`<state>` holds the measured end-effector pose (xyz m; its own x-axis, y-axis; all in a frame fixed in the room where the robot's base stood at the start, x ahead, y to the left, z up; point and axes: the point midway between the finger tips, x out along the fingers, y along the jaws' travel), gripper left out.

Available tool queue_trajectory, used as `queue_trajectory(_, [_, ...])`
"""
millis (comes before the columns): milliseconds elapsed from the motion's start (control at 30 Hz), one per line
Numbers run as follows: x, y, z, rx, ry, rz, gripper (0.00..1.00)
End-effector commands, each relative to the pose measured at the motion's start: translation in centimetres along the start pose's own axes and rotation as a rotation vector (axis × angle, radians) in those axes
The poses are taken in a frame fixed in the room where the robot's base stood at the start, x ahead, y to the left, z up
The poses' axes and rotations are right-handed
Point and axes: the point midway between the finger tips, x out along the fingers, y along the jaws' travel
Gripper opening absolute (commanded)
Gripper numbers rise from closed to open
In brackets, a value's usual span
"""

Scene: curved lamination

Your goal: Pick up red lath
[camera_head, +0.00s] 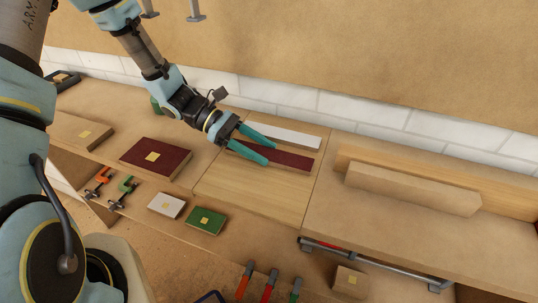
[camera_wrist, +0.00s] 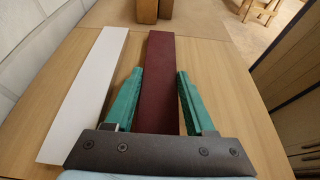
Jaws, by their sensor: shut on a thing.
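The red lath (camera_head: 295,161) is a long, flat, dark red strip on the light wooden board (camera_head: 250,187) in the head view. In the wrist view the red lath (camera_wrist: 160,55) runs away from me between the two green fingers. My gripper (camera_head: 269,154) is shut on the red lath, one finger on each long side; it also shows in the wrist view (camera_wrist: 160,73). The near end of the lath is hidden by the gripper body. I cannot tell whether the lath is clear of the board.
A white lath (camera_head: 285,134) lies parallel, just left of the red one in the wrist view (camera_wrist: 88,88). A dark red block (camera_head: 157,156) lies to the left. A wooden curved form (camera_head: 410,190) stands to the right.

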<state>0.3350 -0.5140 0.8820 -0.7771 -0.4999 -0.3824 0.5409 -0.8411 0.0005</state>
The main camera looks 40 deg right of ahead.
Motion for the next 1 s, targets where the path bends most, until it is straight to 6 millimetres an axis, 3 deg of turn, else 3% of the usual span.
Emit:
queue_trajectory(167, [0.0, 0.0, 0.0, 0.0, 0.0, 0.0, 0.0])
queue_trajectory(567, [-0.2, 0.0, 0.4, 0.001, 0.0, 0.0, 0.0])
queue_trajectory(767, [-1.0, 0.1, 2.2, 0.005, 0.003, 0.001, 0.0])
queue_trajectory(1000, [-2.6, 0.1, 6.1, 0.004, 0.002, 0.001, 0.0])
